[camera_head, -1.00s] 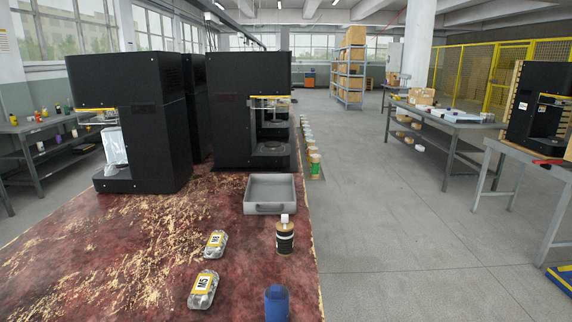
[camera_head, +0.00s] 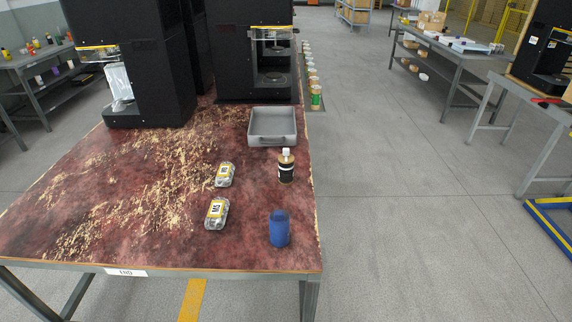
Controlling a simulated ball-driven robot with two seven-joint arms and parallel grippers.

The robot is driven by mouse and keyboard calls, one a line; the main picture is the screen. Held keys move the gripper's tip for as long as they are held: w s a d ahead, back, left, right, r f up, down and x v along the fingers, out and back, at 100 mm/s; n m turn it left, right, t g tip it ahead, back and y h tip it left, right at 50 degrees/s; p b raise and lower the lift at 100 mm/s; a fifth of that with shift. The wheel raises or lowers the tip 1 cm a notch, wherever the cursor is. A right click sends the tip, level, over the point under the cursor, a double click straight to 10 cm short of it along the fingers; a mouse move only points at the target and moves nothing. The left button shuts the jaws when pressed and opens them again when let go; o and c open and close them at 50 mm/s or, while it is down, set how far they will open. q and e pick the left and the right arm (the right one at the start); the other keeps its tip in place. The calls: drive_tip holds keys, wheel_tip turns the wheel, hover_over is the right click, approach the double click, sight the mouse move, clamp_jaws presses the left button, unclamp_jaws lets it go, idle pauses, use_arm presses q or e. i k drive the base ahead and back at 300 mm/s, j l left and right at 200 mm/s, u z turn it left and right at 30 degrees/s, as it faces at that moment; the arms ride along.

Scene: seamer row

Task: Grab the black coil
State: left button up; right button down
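I cannot clearly make out a black coil. The nearest match is a small upright black-and-tan cylinder (camera_head: 286,168) with a white top, standing near the right edge of the worn red table (camera_head: 120,205). It may be a bottle or a wound spool; it is too small to tell. A blue cup-like container (camera_head: 279,229) stands in front of it, near the table's front right corner. Neither of my grippers is in view.
Two clear packs with yellow labels, one nearer (camera_head: 217,213) and one farther (camera_head: 225,174), lie left of the cylinder. A grey tray (camera_head: 272,140) sits behind it. Black machines (camera_head: 250,55) stand at the back. Floor (camera_head: 410,230) right of the table is clear.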

sight(286, 170)
drive_tip(key=j+z, duration=0.2)
drive_tip(key=z, duration=0.15)
drive_tip(key=k+j+z, duration=0.15)
drive_tip(key=z, duration=0.2)
drive_tip(key=k+j+z, duration=0.1)
drive_tip(key=j+z, duration=0.25)
drive_tip(key=l, duration=0.1)
